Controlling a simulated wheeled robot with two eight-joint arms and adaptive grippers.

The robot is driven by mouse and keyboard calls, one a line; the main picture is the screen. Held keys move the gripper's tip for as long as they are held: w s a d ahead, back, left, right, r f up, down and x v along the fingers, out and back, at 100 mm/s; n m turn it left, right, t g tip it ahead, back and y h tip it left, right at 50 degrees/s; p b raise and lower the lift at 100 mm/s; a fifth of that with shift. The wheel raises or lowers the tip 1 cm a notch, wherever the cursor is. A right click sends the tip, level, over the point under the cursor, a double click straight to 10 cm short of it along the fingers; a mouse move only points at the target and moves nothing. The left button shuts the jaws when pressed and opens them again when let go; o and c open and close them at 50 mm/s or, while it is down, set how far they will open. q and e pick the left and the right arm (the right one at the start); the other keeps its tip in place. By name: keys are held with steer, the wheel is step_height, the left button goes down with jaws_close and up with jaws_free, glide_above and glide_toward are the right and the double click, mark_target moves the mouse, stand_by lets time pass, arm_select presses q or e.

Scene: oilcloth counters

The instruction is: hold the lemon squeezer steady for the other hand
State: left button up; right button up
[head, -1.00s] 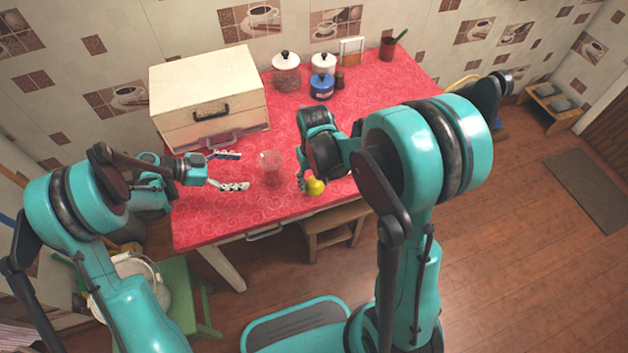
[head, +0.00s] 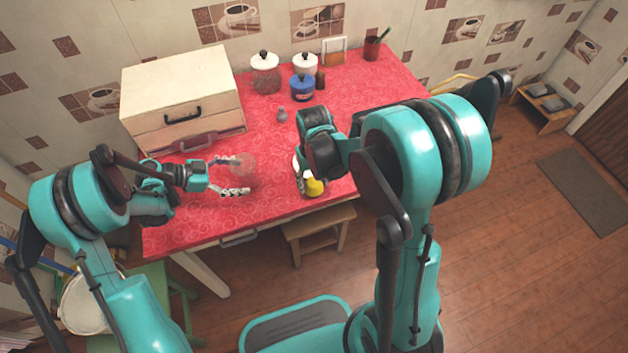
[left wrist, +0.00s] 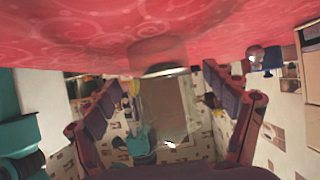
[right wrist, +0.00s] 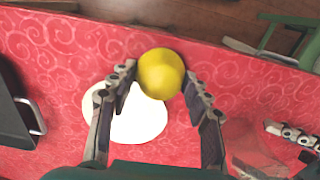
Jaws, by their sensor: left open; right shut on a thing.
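The lemon squeezer appears to be the clear, see-through vessel (head: 243,170) standing on the red counter. My left gripper (head: 241,175) is open, with its fingers on either side of it. In the left wrist view the vessel (left wrist: 160,95) shows between the spread fingers; I cannot tell whether they touch it. It shows faintly at the lower right of the right wrist view (right wrist: 257,158). My right gripper (right wrist: 160,82) is shut on a yellow lemon (right wrist: 160,73), over a white round plate (right wrist: 138,115). In the head view the lemon (head: 314,186) is near the counter's front edge.
A cream box (head: 180,90) stands at the back left of the counter (head: 385,95). Lidded jars (head: 265,75), a blue pot (head: 302,88) and a small grey item (head: 282,115) stand behind the arms. A dark handled object (right wrist: 15,115) lies left in the right wrist view.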

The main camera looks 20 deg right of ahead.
arm_select(q)
steer(key=shift+w+d+f, duration=0.1)
steer(key=shift+d+f, duration=0.2)
steer(key=shift+d, duration=0.35)
arm_select(e)
steer(key=shift+d+f, duration=0.15)
steer(key=shift+f, duration=0.25)
steer(key=shift+s, duration=0.1)
arm_select(q)
steer(key=shift+a, duration=0.1)
steer(key=shift+c, duration=0.4)
steer(key=c, duration=0.9)
steer(key=shift+o, duration=0.2)
arm_select(e)
steer(key=w+a+r, duration=0.7)
steer(key=a, duration=0.1)
step_height(320, 180, up, 9)
glide_above(241, 158)
steer(key=shift+f, duration=1.1)
